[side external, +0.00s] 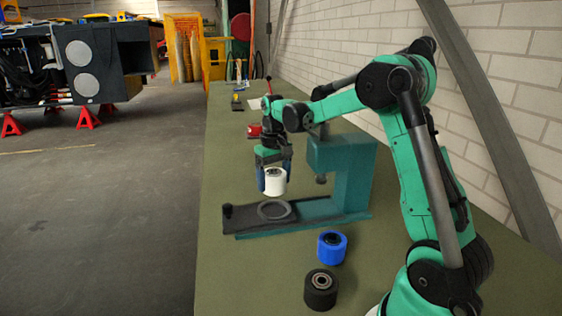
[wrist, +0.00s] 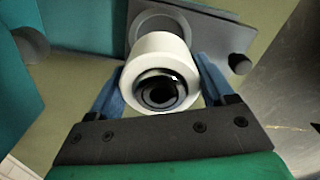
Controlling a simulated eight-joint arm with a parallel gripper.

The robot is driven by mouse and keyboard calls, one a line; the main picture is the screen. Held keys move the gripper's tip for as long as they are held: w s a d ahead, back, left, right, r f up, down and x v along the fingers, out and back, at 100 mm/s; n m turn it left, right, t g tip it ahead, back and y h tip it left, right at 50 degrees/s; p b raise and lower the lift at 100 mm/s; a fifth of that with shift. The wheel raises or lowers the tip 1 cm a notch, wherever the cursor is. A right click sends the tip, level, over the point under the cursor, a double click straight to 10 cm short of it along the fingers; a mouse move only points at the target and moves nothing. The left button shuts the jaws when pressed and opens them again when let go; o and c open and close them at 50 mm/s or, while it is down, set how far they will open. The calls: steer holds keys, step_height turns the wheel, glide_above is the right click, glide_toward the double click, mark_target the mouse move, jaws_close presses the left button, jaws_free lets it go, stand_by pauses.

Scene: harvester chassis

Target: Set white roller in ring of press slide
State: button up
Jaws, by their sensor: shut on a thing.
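The white roller (side external: 275,181) is held in my gripper (side external: 275,174), above the press slide. In the wrist view the white roller (wrist: 158,60) sits between the two blue fingers of my gripper (wrist: 158,88), its dark bored end facing the camera. The press slide (side external: 240,217) is a dark flat plate with a knob at its left end, in front of the teal press (side external: 350,175). Its ring (side external: 274,210) lies below the roller, with a visible gap between them. In the wrist view the ring (wrist: 160,20) shows behind the roller and is partly hidden by it.
A blue roller (side external: 332,247) and a black roller (side external: 321,289) stand on the green bench (side external: 240,290) at the front. A red object (side external: 254,131) and small items lie farther back. A brick wall borders the bench on the right.

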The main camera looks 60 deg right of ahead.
glide_above(275, 211)
steer(key=shift+a+f, duration=0.1)
steer(key=shift+f, duration=2.1)
steer(key=shift+f, duration=0.75)
stand_by(1.2)
steer(key=o, duration=1.2)
steer(key=shift+o, duration=0.2)
steer(key=shift+r, duration=0.1)
